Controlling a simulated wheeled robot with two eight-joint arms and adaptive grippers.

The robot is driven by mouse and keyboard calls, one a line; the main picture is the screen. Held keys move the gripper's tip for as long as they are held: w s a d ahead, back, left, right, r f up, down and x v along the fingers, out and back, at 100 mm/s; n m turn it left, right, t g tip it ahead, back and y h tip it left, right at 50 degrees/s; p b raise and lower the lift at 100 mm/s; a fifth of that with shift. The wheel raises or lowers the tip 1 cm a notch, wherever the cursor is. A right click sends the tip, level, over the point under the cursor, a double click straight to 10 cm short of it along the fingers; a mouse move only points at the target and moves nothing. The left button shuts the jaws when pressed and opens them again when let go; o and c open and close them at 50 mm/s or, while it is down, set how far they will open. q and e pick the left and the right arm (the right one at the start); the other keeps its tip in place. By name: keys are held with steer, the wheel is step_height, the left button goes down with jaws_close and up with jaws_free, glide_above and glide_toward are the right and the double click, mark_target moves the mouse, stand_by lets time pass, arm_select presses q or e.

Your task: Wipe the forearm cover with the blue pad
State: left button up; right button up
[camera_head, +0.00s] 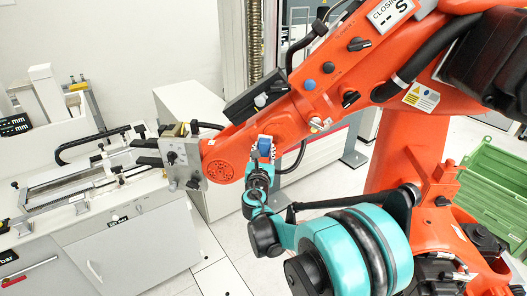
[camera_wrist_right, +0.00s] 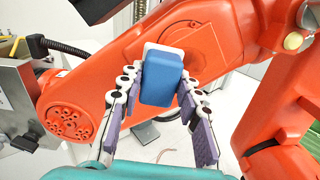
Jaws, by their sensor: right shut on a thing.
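The blue pad (camera_head: 265,146) has a pale backing and sits between the fingertips of my right gripper (camera_head: 261,157). In the right wrist view the pad (camera_wrist_right: 161,80) is clamped by the purple-lined fingers, its blue face towards the camera. The orange forearm cover (camera_head: 238,146) belongs to a large industrial arm and slopes up to the right. It also fills the upper part of the right wrist view (camera_wrist_right: 92,88). The pad overlaps the cover's lower edge in the head view; whether they touch cannot be told. My left gripper is not in view.
A grey tool flange (camera_head: 183,162) ends the orange arm at the left. A white workbench with a tray (camera_head: 68,187) stands at the left, a white cabinet (camera_head: 187,108) behind. Green crates (camera_head: 492,185) stand at the right. Floor (camera_head: 215,272) is clear at lower centre-left.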

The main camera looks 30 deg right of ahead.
steer(key=shift+x, duration=1)
stand_by(0.4)
